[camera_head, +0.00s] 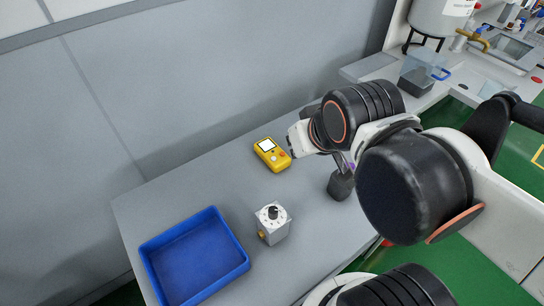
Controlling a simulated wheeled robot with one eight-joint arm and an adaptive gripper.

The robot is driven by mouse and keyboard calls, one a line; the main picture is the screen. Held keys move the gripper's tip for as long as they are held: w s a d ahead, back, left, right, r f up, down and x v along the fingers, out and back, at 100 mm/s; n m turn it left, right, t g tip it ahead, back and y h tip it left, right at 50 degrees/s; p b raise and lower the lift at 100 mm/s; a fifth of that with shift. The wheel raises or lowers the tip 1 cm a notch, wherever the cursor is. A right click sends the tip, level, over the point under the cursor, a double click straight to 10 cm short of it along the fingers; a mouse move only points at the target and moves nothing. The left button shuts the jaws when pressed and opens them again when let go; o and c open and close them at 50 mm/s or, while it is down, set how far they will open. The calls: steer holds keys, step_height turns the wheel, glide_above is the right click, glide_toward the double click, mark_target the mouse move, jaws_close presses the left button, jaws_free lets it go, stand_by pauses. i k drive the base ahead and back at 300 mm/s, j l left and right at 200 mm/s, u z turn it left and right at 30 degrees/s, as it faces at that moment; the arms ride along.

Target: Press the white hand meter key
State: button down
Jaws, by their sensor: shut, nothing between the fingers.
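The yellow hand meter (271,155) lies face up on the grey table, near the middle of the head view. It has a pale screen and a few small keys beside it. A reddish key shows, but the white key is too small to make out for certain. My gripper (341,187) is the dark end below my wrist, to the right of the meter and apart from it. It is shut and holds nothing. My arm partly hides the area around it.
A white box with a black knob (271,222) stands on the grey table (210,190) in front of the meter. A blue tray (152,250) sits at the front left. A grey wall rises behind. A clear container (424,72) and a sink area are at the back right.

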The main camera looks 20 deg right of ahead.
mark_target(266, 148)
steer(key=k+j+u, duration=0.15)
steer(key=k, duration=0.4)
steer(key=k+j+u, duration=0.1)
steer(key=u, duration=0.15)
steer(key=k+z, duration=0.3)
steer(key=i+u, duration=0.35)
steer(key=k, duration=0.05)
